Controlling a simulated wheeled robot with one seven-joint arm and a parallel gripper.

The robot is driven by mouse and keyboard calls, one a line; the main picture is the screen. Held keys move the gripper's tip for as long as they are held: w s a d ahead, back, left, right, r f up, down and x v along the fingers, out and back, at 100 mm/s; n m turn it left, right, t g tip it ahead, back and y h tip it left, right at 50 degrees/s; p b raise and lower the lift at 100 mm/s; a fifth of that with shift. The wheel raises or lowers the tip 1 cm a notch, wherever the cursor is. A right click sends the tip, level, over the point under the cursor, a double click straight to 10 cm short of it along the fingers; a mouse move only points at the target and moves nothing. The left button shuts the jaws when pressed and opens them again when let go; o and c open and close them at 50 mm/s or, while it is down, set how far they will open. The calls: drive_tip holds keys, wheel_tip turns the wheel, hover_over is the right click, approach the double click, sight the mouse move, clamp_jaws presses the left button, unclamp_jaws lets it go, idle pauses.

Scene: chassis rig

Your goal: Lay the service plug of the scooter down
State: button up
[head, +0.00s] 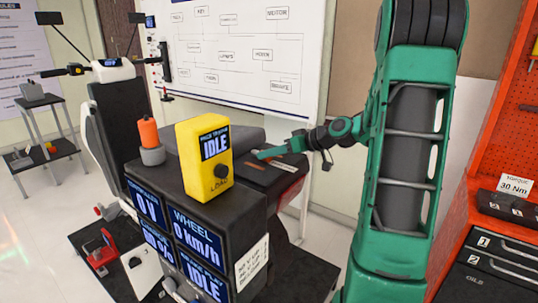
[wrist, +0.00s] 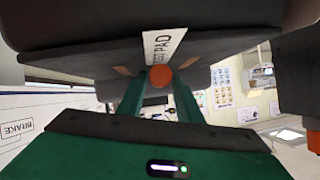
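The service plug appears as an orange round end (wrist: 160,76) between my fingertips in the wrist view. My gripper (wrist: 160,84) has a green finger on either side of it, and the fingers look closed against it. The dark rest pad (wrist: 95,58) with its white label (wrist: 163,46) lies right at the fingertips; whether the plug touches it I cannot tell. In the head view my gripper (head: 266,154) reaches in from the right, low over the scooter's dark rear deck. There the plug is hidden or too small to make out.
A yellow box reading IDLE (head: 204,155) stands close to the left of my gripper. Beyond it an orange cylinder (head: 149,132) stands upright in a grey base. A whiteboard (head: 240,50) is behind the scooter. A red bench with drawers (head: 490,255) is at the right.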

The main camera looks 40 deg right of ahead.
drive_tip(key=shift+d+f, duration=0.2)
drive_tip(key=shift+d, duration=0.05)
drive_tip(key=shift+r, duration=0.25)
drive_tip(key=r+v, duration=0.1)
drive_tip(key=v, duration=1.1)
drive_tip(key=s+a+f+m+g+h, duration=0.2)
drive_tip(key=s+a+f+g+h, duration=0.1)
drive_tip(key=s+a+f+g, duration=0.35)
drive_tip(key=s+a+f+m+g+h, duration=0.1)
drive_tip(key=s+m, duration=0.1)
drive_tip(key=s, duration=0.4)
drive_tip(key=s+a+f+m+g+h, duration=0.1)
drive_tip(key=s+a+f+m+g, duration=0.1)
drive_tip(key=s, duration=0.5)
drive_tip(key=s+a+f+m+g, duration=0.1)
drive_tip(key=s+a+m+g, duration=0.1)
drive_tip(key=s, duration=0.5)
drive_tip(key=shift+f+m+h, duration=0.3)
drive_tip(key=shift+f+h, duration=0.1)
